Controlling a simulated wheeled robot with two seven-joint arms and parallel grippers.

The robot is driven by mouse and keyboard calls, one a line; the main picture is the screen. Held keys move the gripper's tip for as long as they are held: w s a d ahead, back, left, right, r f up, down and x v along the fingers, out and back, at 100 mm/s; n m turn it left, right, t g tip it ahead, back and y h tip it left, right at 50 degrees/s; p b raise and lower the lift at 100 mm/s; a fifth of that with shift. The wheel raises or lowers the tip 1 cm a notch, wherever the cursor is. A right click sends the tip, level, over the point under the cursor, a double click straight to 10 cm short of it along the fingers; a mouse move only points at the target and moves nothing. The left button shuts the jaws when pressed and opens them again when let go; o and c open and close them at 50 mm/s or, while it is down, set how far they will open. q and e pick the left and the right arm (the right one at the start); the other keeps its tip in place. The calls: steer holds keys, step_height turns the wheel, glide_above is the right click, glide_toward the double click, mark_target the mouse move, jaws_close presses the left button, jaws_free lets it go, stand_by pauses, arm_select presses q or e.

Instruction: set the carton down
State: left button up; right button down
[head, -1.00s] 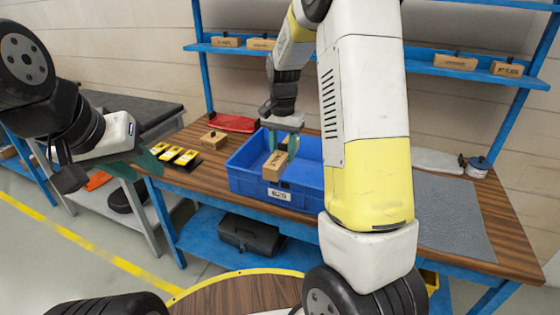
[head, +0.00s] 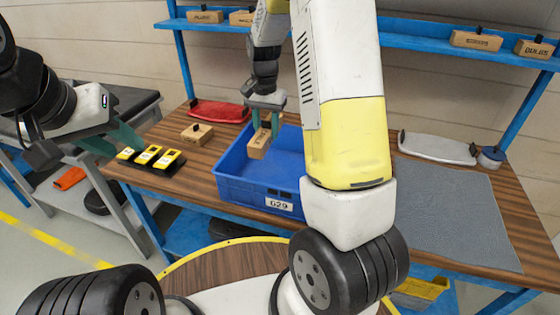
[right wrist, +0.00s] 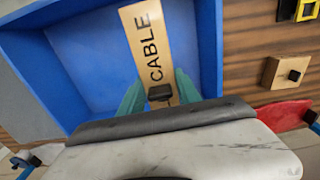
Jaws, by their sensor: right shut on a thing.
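My right gripper (head: 265,118) is shut on a small tan carton (head: 259,144), seen in the head view above the left part of the blue bin (head: 240,183). In the right wrist view the carton (right wrist: 147,35) reads CABLE and lies between the teal fingers (right wrist: 158,95), with the blue bin (right wrist: 212,45) behind it. I cannot tell its exact height over the bin floor. The bin inside looks empty where it shows. My left gripper (head: 112,142) is off the table's left end, fingers apart and empty.
Another tan carton (head: 197,134), yellow devices (head: 150,156) and a red case (head: 219,111) lie left of the bin. A grey mat (head: 455,205) with bare surface lies at right. Cartons stand on the blue shelf (head: 410,28) behind. My right arm hides part of the bin.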

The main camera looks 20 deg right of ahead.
mark_target(268, 175)
step_height(268, 175, down, 15)
steer(key=shift+r, duration=0.2)
stand_by(0.4)
steer(key=shift+f, duration=0.1)
steer(key=c, duration=0.9)
jaws_free()
steer(key=shift+o, duration=0.2)
